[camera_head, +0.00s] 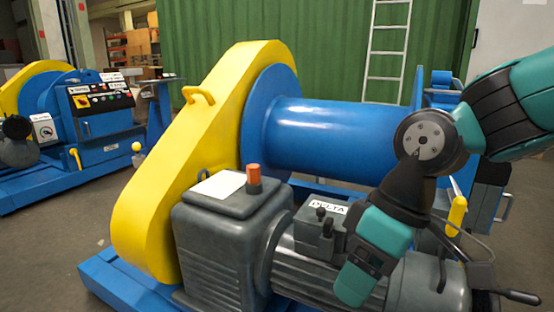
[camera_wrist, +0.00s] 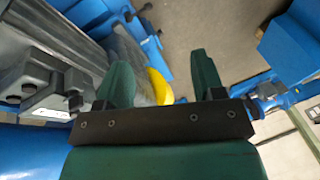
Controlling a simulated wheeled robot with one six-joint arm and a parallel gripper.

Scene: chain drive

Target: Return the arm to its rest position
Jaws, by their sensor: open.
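My arm, teal and black, comes in from the right in the head view and bends down in front of the winch's grey motor (camera_head: 410,283). The fingers of my gripper are not clearly seen in the head view. In the wrist view my gripper (camera_wrist: 163,75) shows two green fingers spread apart, with nothing between them but floor and a yellow part (camera_wrist: 160,86) farther off. The grey motor (camera_wrist: 60,35) lies to the left of the fingers there. I cannot tell the exact gap between my arm and the motor.
A winch with a yellow chain guard (camera_head: 180,160), a blue drum (camera_head: 340,135) and a grey gearbox (camera_head: 225,245) fills the middle. A yellow-handled lever (camera_head: 457,214) stands close to my arm. A second blue machine (camera_head: 100,150) is at the left. A ladder (camera_head: 387,45) leans behind.

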